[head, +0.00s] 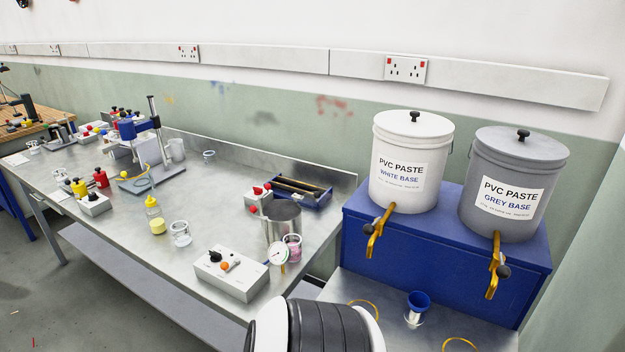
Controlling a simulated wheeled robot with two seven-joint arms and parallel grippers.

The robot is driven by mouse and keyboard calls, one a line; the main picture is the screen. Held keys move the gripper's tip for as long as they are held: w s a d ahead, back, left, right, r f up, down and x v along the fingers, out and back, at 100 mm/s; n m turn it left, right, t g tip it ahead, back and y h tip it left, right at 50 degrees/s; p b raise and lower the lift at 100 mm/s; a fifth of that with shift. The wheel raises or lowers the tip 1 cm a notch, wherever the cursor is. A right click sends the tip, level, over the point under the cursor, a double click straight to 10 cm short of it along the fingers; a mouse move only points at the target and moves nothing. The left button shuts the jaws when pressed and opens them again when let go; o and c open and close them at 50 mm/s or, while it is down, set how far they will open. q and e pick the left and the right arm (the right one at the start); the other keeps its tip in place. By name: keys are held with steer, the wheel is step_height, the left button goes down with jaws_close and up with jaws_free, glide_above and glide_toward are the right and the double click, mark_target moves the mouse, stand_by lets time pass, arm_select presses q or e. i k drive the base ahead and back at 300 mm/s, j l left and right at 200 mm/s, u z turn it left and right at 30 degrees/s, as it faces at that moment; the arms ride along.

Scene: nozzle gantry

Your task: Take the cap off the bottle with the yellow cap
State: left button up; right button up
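A small bottle with a pointed yellow cap (152,203) stands upright on the steel bench in the head view, left of the picture's middle. The cap is on the bottle. The bottle's lower part is close behind a small jar of yellow stuff (157,227), and I cannot tell whether they touch. Neither of my grippers is in view.
A clear glass jar (180,235) stands just right of the yellow jar. A grey control box (231,273) and a metal pot (282,222) are farther right. Paste buckets (407,198) stand on a blue cabinet (430,262).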

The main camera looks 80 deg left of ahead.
mark_target(155, 219)
steer(key=u, duration=3.8)
steer(key=j, duration=0.1)
steer(key=i+z, duration=0.05)
